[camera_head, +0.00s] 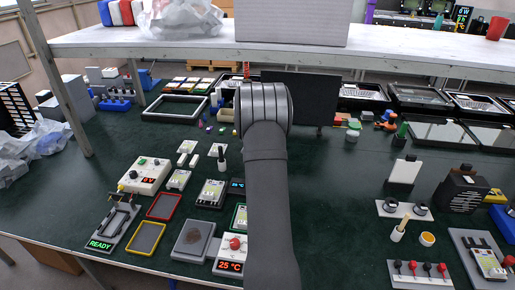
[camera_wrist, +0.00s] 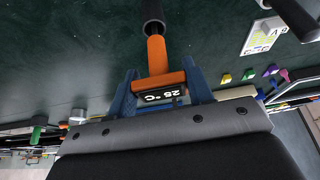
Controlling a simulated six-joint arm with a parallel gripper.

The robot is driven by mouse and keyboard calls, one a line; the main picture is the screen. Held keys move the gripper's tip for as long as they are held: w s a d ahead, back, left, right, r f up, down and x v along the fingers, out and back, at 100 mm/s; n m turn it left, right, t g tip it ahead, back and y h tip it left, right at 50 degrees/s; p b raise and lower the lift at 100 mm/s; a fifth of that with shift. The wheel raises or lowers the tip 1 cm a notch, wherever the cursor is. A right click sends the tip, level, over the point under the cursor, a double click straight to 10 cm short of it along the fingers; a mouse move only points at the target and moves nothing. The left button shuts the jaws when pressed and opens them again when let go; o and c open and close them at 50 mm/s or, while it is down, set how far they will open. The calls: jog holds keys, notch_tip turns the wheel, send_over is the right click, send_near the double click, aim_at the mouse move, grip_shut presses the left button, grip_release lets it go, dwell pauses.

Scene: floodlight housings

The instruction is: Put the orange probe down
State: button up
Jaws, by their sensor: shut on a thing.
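The orange probe (camera_wrist: 157,58) shows in the wrist view, with a black tubular end toward the top and a small dark display reading 25 °C. My gripper (camera_wrist: 162,82) has blue fingers on either side of the probe's orange body and is shut on it. The probe is over the dark green bench top (camera_wrist: 70,60); I cannot tell how high. In the head view my own arm hides the gripper and the probe.
A white unit with a red knob and a red 25 °C display (camera_head: 229,266) sits at the front, beside a grey block (camera_head: 193,240). Red (camera_head: 164,207) and yellow (camera_head: 146,238) trays lie left. A white shelf (camera_head: 400,55) spans the back. Bare bench (camera_head: 340,220) lies right of my arm.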

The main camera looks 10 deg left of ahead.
jog(key=shift+f, duration=0.1)
jog(key=o, duration=1)
jog(key=shift+s+r, duration=0.1)
jog(key=shift+r, duration=0.4)
jog(key=v, duration=1.1)
